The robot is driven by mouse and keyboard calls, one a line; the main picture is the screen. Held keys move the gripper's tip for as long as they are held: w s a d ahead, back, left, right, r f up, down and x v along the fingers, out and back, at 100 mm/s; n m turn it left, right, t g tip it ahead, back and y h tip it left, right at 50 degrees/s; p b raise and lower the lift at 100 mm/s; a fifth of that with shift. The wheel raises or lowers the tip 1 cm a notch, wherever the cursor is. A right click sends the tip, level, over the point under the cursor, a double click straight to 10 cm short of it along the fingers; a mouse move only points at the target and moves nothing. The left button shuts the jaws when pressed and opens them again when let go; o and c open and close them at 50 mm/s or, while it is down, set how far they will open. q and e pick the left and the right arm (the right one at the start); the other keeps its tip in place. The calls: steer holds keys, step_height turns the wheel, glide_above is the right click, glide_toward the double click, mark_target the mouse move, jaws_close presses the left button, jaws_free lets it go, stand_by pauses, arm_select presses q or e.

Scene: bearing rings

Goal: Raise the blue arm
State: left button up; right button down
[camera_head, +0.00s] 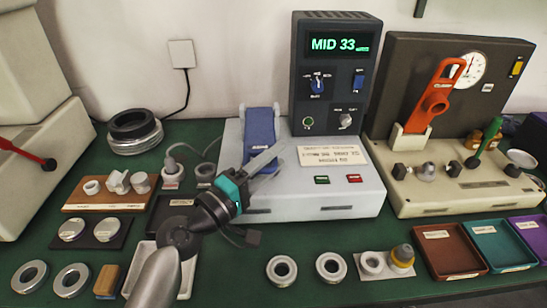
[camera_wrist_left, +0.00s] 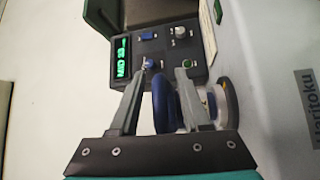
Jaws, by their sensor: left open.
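The blue arm (camera_head: 260,138) is a flat blue lever at the left of the white measuring machine (camera_head: 350,195). In the head view it slants away from the front, beside the dark display unit. My left gripper (camera_head: 270,162) is open at its lower front part and hides some of it. In the left wrist view, the two fingers (camera_wrist_left: 160,92) stand on either side of a rounded blue part (camera_wrist_left: 163,104), which looks like the blue arm's edge. I cannot tell whether they touch it. My right gripper is not in view.
The display unit (camera_head: 334,80) reads MID 33 and stands right of the blue arm. A second machine with an orange lever (camera_head: 433,98) is at the right. Rings (camera_head: 282,270) and parts trays (camera_head: 450,250) lie in front. A cable runs behind my gripper.

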arm_select(q)
steer(key=shift+w, duration=0.1)
steer(key=shift+c, duration=0.4)
jaws_close()
steer(key=shift+r, duration=0.25)
stand_by(0.8)
